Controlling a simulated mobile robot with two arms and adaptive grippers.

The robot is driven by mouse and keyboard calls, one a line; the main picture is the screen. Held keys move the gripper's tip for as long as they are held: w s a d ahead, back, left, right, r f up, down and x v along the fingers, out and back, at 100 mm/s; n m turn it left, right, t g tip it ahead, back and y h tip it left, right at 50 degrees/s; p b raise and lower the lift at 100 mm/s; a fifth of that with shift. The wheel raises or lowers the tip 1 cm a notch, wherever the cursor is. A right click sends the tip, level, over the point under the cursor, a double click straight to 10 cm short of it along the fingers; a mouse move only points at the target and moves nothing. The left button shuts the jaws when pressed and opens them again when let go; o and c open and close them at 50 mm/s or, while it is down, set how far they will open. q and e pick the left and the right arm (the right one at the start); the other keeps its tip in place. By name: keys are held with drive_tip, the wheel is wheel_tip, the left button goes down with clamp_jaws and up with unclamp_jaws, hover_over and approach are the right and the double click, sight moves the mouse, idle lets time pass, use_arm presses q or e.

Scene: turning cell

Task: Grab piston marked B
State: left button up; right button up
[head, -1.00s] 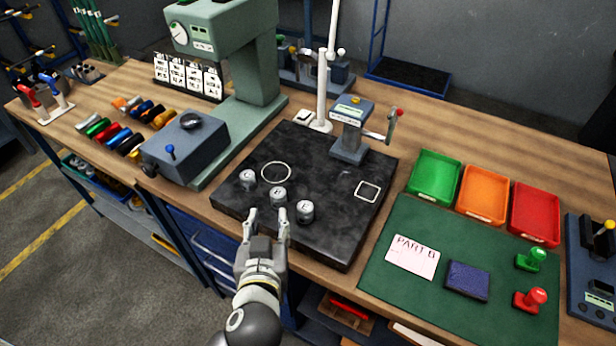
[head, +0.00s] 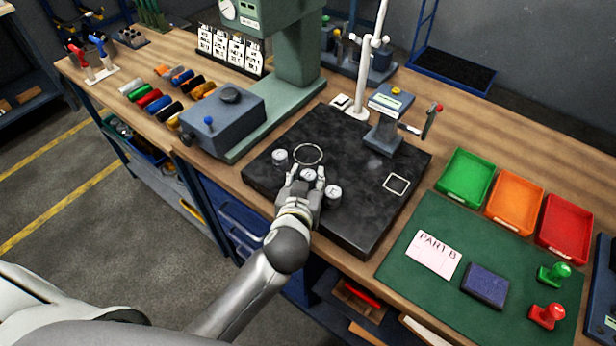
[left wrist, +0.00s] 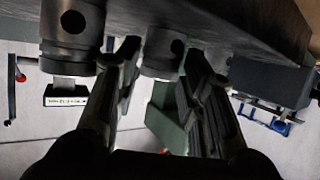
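Three silver pistons with marked tops stand upright on a black plate (head: 345,230): a left one (head: 280,157), a middle one (head: 309,174) and a right one (head: 333,194). Their letters are too small to read surely now. My left gripper (head: 306,178) is open at the middle piston, one finger on each side. In the left wrist view the fingers (left wrist: 158,72) straddle that piston (left wrist: 160,50), and whether they touch it is unclear. Another piston (left wrist: 72,35) stands just outside the left finger there. My right gripper is out of view.
A card reading PART B (head: 434,254) lies on the green mat (head: 410,275). Green (head: 467,178), orange (head: 514,202) and red (head: 566,228) trays stand behind it. A gauge stand (head: 385,132) is at the plate's back, a green press (head: 295,70) at its left.

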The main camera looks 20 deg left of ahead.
use_arm(q)
drive_tip(key=shift+w+f, duration=0.1)
drive_tip(key=shift+w, duration=0.15)
drive_tip(key=c, duration=0.7)
